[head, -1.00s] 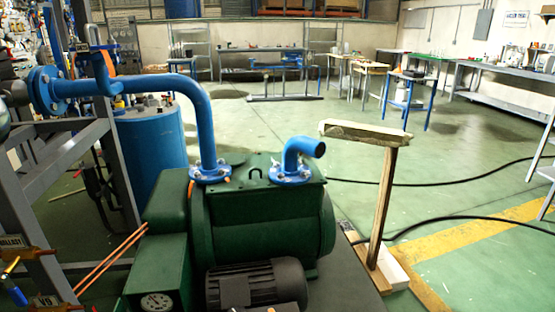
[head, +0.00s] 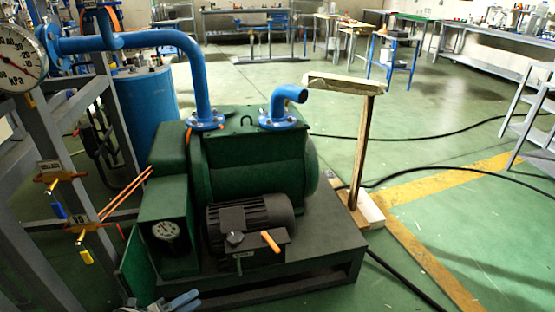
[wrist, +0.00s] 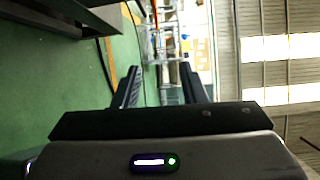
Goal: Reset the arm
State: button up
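My gripper (wrist: 161,78) shows in the wrist view with its two dark fingers apart and nothing visible between them. The wrist view is turned on its side, with green floor at left and the roof at right. My gripper cannot be made out in the head view. There, the green vacuum pump (head: 255,165) stands on a dark frame, with a black motor (head: 250,215) in front. A grey-blue object (head: 175,302) is cut off at the bottom edge; I cannot tell what it is.
A pressure gauge (head: 18,60) and valves with yellow and blue handles (head: 85,255) are at left. A blue pipe (head: 165,42) rises from the pump. A wooden post with a crosspiece (head: 345,85) stands right of it. Black cables cross the open green floor (head: 440,110) at right.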

jog(key=w+d+r+m+g+y+p, duration=0.2)
jog(key=w+d+r+m+g+p, duration=0.3)
jog(key=d+r+m, duration=0.75)
jog(key=w+d+r+m+g+y+p, duration=0.15)
jog(key=d+r+m+g+p, duration=0.25)
jog(key=d+r+m+g, duration=0.8)
jog(key=s+d+r+m+t+y+p, duration=0.4)
jog(key=s+d+r+m, duration=0.3)
jog(key=r, duration=0.4)
jog(key=s+d+r+m+t+y+p, duration=0.3)
jog(key=s+d+r+m+y+p, duration=0.2)
jog(key=s+r+m, duration=0.4)
notch_tip(320, 180, up, 3)
jog(key=d+m+p, duration=0.1)
jog(key=d+m, duration=0.1)
jog(key=m, duration=0.1)
jog(key=shift+s+d+f+t+y, duration=0.2)
jog(key=shift+d+t+y, duration=0.1)
jog(key=shift+t+y, duration=0.1)
